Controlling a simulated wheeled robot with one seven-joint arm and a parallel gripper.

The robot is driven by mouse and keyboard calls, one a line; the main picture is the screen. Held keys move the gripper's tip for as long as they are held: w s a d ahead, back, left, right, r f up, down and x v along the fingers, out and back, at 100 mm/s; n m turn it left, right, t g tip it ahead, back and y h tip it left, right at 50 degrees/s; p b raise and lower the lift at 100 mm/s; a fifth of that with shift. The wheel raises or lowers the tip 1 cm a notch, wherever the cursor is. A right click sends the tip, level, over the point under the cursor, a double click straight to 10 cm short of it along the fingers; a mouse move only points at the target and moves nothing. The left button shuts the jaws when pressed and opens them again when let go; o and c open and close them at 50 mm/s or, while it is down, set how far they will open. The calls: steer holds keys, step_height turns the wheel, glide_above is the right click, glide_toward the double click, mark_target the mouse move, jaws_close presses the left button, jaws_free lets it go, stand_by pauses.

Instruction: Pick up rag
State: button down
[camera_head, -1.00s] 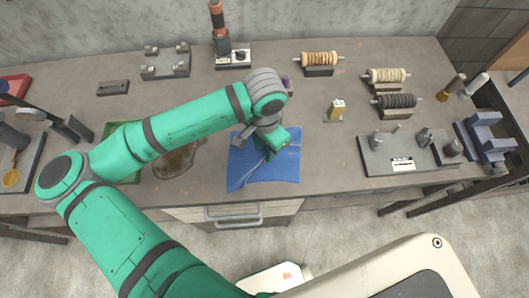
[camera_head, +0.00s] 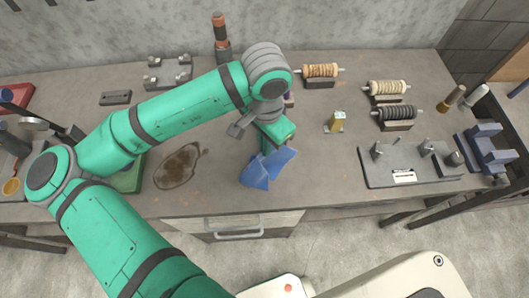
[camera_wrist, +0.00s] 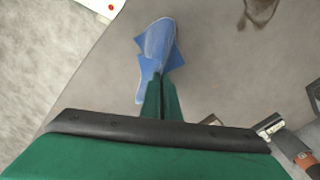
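The rag (camera_head: 266,169) is blue cloth and hangs folded and bunched under my gripper (camera_head: 272,148) in the head view, above the front part of the workbench (camera_head: 330,172). In the wrist view the rag (camera_wrist: 156,50) sticks out beyond the fingertips of my gripper (camera_wrist: 158,85). The fingers are close together with the cloth pinched at them. The exact pinch point is partly hidden by the fingers.
A dark brown stain (camera_head: 178,166) lies on the bench to the left of the rag. The bench around the rag is clear.

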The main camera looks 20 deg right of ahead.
step_height(320, 180, up, 4)
steer(key=shift+f, duration=0.2)
steer(key=shift+s, duration=0.1)
step_height(320, 180, up, 9)
steer(key=shift+w, duration=0.2)
steer(key=shift+a, duration=0.1)
stand_by(0.4)
steer(key=shift+s+d, duration=0.15)
steer(key=shift+d, duration=0.1)
